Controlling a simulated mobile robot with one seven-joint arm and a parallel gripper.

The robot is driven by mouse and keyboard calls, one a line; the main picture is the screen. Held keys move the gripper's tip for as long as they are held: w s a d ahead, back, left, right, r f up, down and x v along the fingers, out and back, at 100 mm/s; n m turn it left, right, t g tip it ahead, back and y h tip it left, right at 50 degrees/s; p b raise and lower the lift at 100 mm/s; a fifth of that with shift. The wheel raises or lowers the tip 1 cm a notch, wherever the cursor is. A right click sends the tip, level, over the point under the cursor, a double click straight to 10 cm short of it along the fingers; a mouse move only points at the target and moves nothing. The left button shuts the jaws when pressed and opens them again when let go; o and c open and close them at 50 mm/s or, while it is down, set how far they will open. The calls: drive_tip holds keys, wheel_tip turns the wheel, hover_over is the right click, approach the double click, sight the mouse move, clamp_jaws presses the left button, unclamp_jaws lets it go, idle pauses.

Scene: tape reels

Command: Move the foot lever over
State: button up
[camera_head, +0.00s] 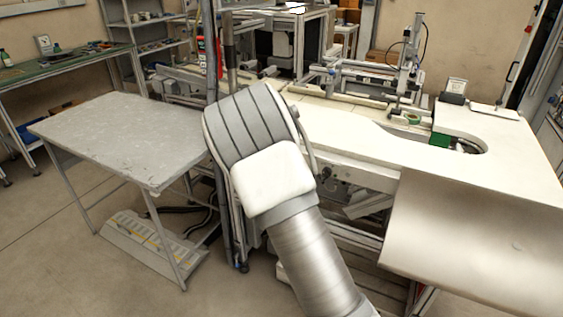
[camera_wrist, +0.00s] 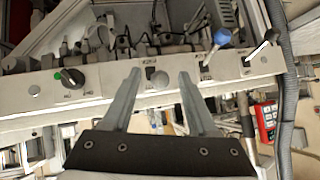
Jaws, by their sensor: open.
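In the wrist view, a pale control panel (camera_wrist: 105,88) crosses the picture with several controls on it. The labels are too small to read, so I cannot tell which control is the foot lever. My gripper (camera_wrist: 159,76) is open and empty, its fingers pointing at the panel on either side of the grey knob, left of both levers. In the head view my arm hides the gripper and most of the panel.
A black-and-green rotary knob (camera_wrist: 71,77) is on the panel's left. A dark hose (camera_wrist: 283,90) and a red device (camera_wrist: 267,120) are at the right. In the head view, a white worktable (camera_head: 345,127) lies behind my arm and a grey table (camera_head: 120,135) stands left.

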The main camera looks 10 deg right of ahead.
drive_tip(key=p+v, duration=0.5)
drive_tip(key=v, duration=1.1)
drive_tip(key=shift+s, duration=0.25)
drive_tip(key=s+r+n+g+y, duration=0.1)
drive_tip(key=s+r+n+y, duration=0.15)
drive_tip(key=s+r, duration=0.4)
drive_tip(key=s+r+n+g+y, duration=0.2)
drive_tip(key=s+r+y, duration=0.2)
drive_tip(key=s, duration=0.5)
drive_tip(key=s+d+r+n+h, duration=0.1)
drive_tip(key=s+d+r, duration=0.1)
drive_tip(key=s, duration=0.6)
drive_tip(key=s+d+r+n+g+h+p, duration=0.1)
drive_tip(key=s+d+h, duration=0.1)
drive_tip(key=s, duration=0.7)
drive_tip(key=shift+d+r+n, duration=0.35)
drive_tip(key=shift+d, duration=0.05)
drive_tip(key=shift+s, duration=0.1)
